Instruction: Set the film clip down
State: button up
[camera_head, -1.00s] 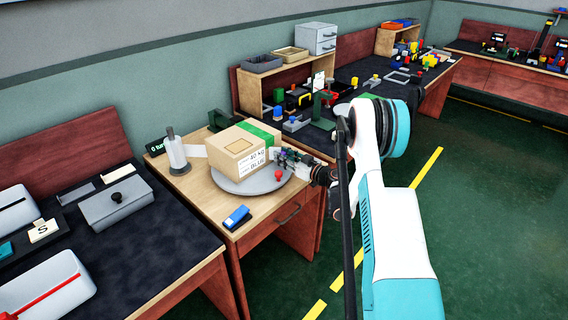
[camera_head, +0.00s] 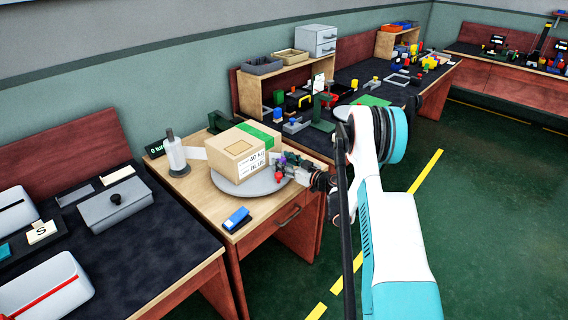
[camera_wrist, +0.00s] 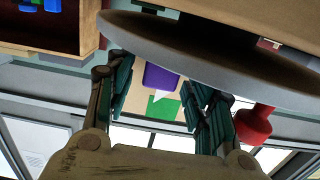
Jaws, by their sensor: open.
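My gripper (camera_head: 290,165) is at the right edge of the round grey plate (camera_head: 231,187), beside the cardboard box. In the wrist view my gripper (camera_wrist: 163,85) has its two dark green fingers spread apart. A small purple piece (camera_wrist: 160,77) shows between the fingers, with a green patch and a white patch just below it in the picture. I cannot tell for certain whether this purple piece is the film clip, or whether it touches a finger. A purple spot also shows at the gripper in the head view, too small to make out.
The cardboard box (camera_head: 232,162) with green tape sits on the plate. A red knob (camera_wrist: 255,124) is close to the right finger. A blue stapler-like object (camera_head: 237,217) lies at the bench's front, and a white roll on a stand (camera_head: 175,155) stands at left. Bare wood lies around the plate.

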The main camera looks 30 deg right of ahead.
jog(key=v, duration=1.2)
jog(key=shift+c, duration=0.6)
dwell(0.5)
